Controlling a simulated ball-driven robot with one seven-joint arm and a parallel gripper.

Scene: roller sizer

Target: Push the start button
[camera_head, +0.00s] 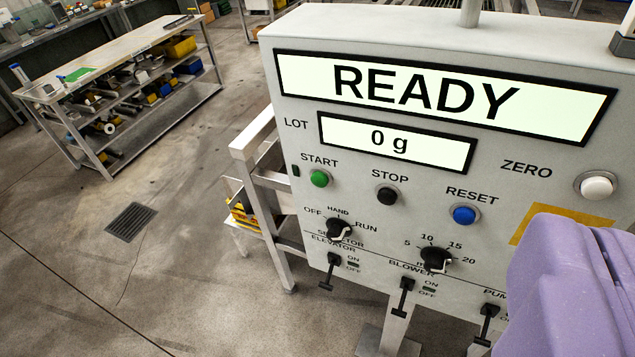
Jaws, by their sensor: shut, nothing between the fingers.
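The green start button (319,178) sits on the grey control panel (288,130), under the word START, left of the black stop button (387,196). Nothing covers it. The large display (440,92) reads READY and the smaller lot display (395,143) reads 0 g. A purple rounded body, which may be part of my own arm, fills the lower right corner and hides part of the panel. No gripper fingers show in this view.
A blue reset button (464,215) and white zero button (597,186) are to the right. Below are two black knobs (339,229) and protruding switch levers (330,272). A metal frame (262,170) stands left of the panel. Open floor (190,250) separates it from a workbench (130,50).

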